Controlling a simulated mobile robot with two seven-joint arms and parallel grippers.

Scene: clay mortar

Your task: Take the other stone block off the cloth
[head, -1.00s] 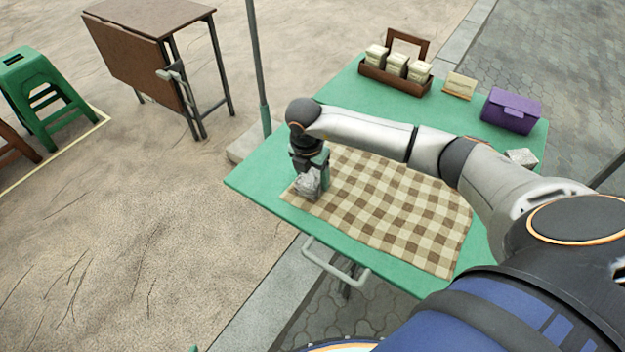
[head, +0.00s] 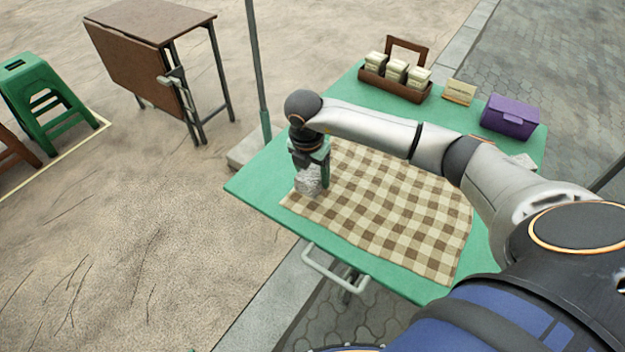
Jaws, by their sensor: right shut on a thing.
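The checkered cloth (head: 385,215) lies on the green table (head: 255,185). A grey stone block (head: 308,182) is at the cloth's left corner, between the fingers of my right gripper (head: 311,176). The gripper is shut on it and points down. I cannot tell whether the block touches the cloth or is just above it. Another pale stone block (head: 523,160) is on the green table at the right, off the cloth, partly hidden by my right arm. My left gripper is not in view.
A brown wooden carrier (head: 396,84) with several pale packets, a small sign (head: 459,92) and a purple box (head: 510,117) stand along the table's back. A grey pole (head: 257,75) rises beside the table's left edge. The front left of the table is clear.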

